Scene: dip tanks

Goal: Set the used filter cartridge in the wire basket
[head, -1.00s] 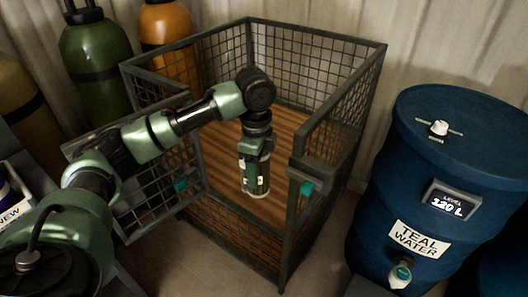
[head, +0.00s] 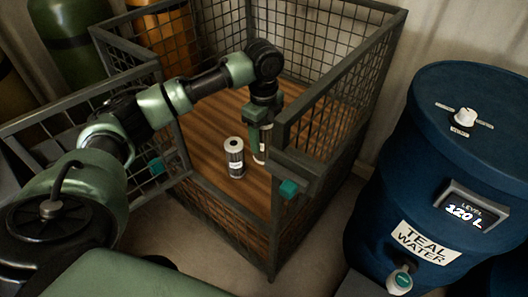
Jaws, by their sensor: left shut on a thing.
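The wire basket (head: 127,47) is a dark mesh cage with a brown slatted floor and its front gate swung open to the left. My left gripper (head: 261,143) points down inside it, shut on a pale cylindrical thing (head: 260,157), seemingly the used filter cartridge. The gripper and the basket's front right edge hide much of it, and I cannot tell whether its bottom touches the floor. Just left of it, a grey cartridge (head: 236,160) with pale end caps and a hole in its top stands upright on the basket floor. My right gripper is not in view.
A blue barrel (head: 385,190) labelled TEAL WATER, with a level display reading 120 L (head: 470,212), stands right of the basket. Green (head: 65,45) and orange (head: 170,35) cylinders stand behind on the left. Basket floor left of the standing cartridge is clear.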

